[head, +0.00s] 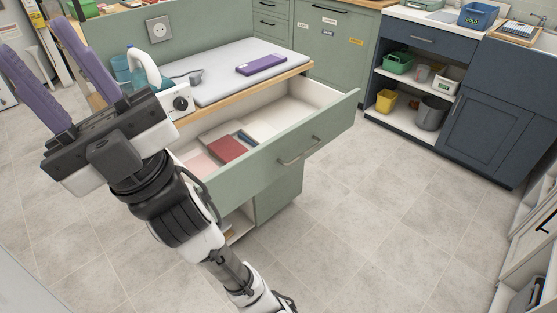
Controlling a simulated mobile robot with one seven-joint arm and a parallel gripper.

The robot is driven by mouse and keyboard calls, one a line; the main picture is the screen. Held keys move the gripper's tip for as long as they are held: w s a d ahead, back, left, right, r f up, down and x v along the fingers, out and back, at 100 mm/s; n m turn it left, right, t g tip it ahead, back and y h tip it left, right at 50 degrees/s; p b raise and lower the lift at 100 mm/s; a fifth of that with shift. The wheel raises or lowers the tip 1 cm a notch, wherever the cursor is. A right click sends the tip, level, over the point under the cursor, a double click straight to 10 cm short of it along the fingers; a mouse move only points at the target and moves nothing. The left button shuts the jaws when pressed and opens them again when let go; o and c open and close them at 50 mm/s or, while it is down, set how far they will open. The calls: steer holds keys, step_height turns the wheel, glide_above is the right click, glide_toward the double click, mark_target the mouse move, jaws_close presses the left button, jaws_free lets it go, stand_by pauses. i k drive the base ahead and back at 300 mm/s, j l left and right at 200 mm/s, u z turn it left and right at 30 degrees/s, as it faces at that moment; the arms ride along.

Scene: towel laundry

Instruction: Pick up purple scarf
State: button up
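A flat, folded purple item, which looks like the purple scarf (261,65), lies on the light grey pad (222,85) on top of the green cabinet. A small pale mark shows on it. My gripper (33,38) is raised at the left of the view, well to the left of the scarf and apart from it. Its two purple fingers are spread wide with nothing between them.
A drawer (290,150) stands open below the pad, with folded cloths, including a dark red one (227,149), inside. A steam iron (146,69) and a teal container (121,70) stand left of the pad. The tiled floor (370,230) at right is clear.

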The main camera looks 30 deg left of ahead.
mark_target(256, 66)
steer(key=i+j+u, duration=0.1)
steer(key=i+u, duration=0.2)
steer(key=i, duration=0.35)
steer(key=i+u, duration=0.25)
steer(key=i, duration=0.35)
steer(key=i+l+u, duration=0.3)
steer(key=i, duration=0.35)
steer(key=j, duration=0.1)
